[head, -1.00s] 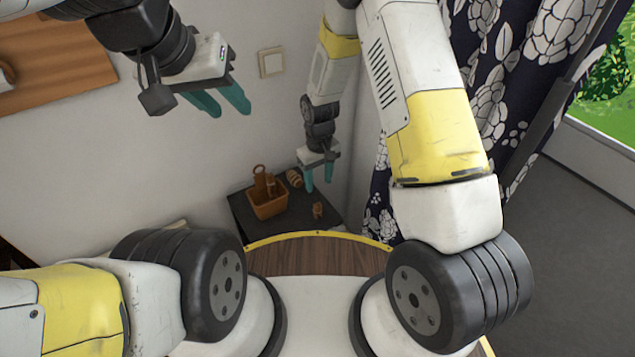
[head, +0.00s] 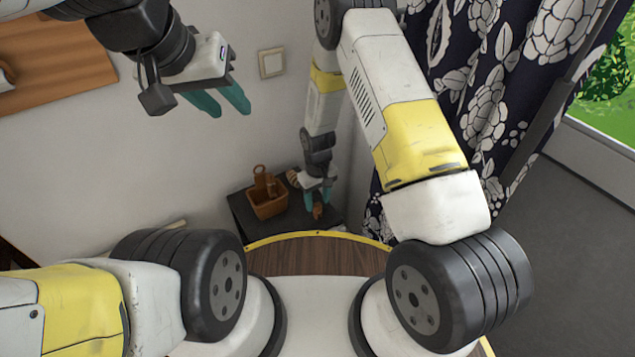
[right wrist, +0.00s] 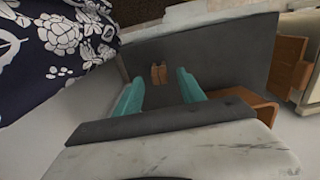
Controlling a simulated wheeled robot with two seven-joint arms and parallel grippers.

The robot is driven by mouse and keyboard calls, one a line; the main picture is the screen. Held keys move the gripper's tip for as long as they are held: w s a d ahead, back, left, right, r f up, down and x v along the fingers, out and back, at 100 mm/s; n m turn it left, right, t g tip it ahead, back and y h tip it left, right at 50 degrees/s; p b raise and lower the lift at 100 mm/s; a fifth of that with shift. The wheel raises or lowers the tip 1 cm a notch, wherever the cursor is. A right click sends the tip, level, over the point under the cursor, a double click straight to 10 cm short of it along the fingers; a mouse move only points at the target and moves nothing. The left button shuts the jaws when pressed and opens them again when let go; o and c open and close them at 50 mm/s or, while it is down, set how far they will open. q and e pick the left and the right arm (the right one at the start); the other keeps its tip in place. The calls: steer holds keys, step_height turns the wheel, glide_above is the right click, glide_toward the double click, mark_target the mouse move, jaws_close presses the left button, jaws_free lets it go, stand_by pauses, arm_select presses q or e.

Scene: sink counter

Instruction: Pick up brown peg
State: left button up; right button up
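The brown peg (head: 317,211) is a small piece on the dark side table in the head view. In the right wrist view the peg (right wrist: 159,74) lies beyond the fingertips, roughly centred between them. My right gripper (head: 318,199) is open and points down close above the peg; it also shows in the right wrist view (right wrist: 160,84) with nothing between its teal fingers. In the head view the fingers partly overlap the peg's surroundings. My left gripper (head: 231,108) is open and empty, high up at the left before the wall.
A brown basket (head: 267,209) with a raised handle stands on the dark table (head: 239,216) left of the peg. A striped brown object (head: 294,179) lies behind, partly near my right gripper. A patterned curtain (head: 490,95) hangs at the right.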

jaws_close()
steer(key=shift+r, duration=0.1)
